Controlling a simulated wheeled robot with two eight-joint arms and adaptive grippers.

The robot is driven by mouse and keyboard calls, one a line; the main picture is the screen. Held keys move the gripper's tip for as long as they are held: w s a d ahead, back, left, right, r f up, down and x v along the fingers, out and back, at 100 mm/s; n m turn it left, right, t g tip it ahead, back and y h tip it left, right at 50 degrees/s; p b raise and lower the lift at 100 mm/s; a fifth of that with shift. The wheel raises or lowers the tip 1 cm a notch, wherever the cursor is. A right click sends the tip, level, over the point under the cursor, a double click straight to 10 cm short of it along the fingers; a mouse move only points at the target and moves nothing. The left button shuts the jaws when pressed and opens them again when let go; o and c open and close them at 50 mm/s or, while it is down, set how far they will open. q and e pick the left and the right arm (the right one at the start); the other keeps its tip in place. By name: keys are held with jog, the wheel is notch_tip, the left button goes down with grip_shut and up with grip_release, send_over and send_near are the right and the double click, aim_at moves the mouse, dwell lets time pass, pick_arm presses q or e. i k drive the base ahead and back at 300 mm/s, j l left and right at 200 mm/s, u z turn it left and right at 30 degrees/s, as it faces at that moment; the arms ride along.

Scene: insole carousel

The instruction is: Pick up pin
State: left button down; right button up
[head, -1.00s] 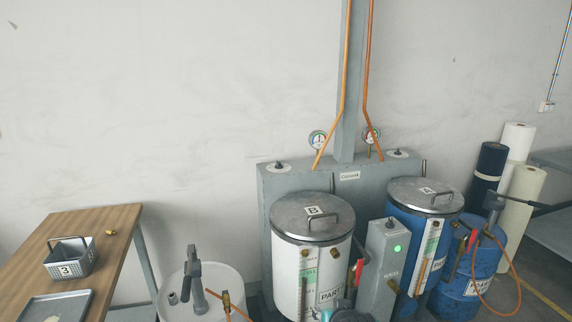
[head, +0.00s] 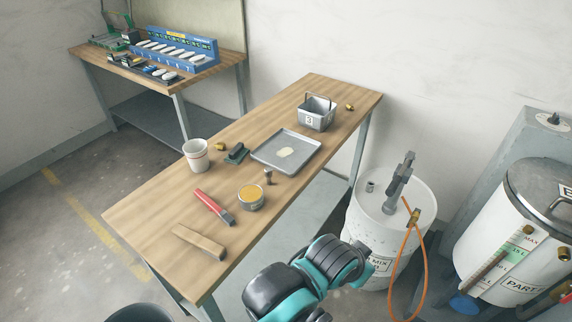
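No object in the head view is clearly marked as the pin. A small dark metal piece with a wider top (head: 268,177) stands on the wooden table, between the grey tray and the open tin; it may be the pin, but it is too small to tell. Two small brass fittings also lie on the table, one (head: 220,147) by the white cup and one (head: 350,107) by the numbered basket. One of my teal and black arms reaches in from the bottom, in front of the table. Neither gripper can be made out.
The wooden table (head: 150,213) also holds a grey tray (head: 267,152), metal basket (head: 316,122), white cup (head: 196,155), tin (head: 250,203), red-handled brush (head: 212,206) and wooden scraper (head: 199,242). A white drum (head: 420,208) with an orange hose stands to its right.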

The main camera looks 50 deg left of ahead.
aim_at(267, 170)
jog(key=u, duration=1.9)
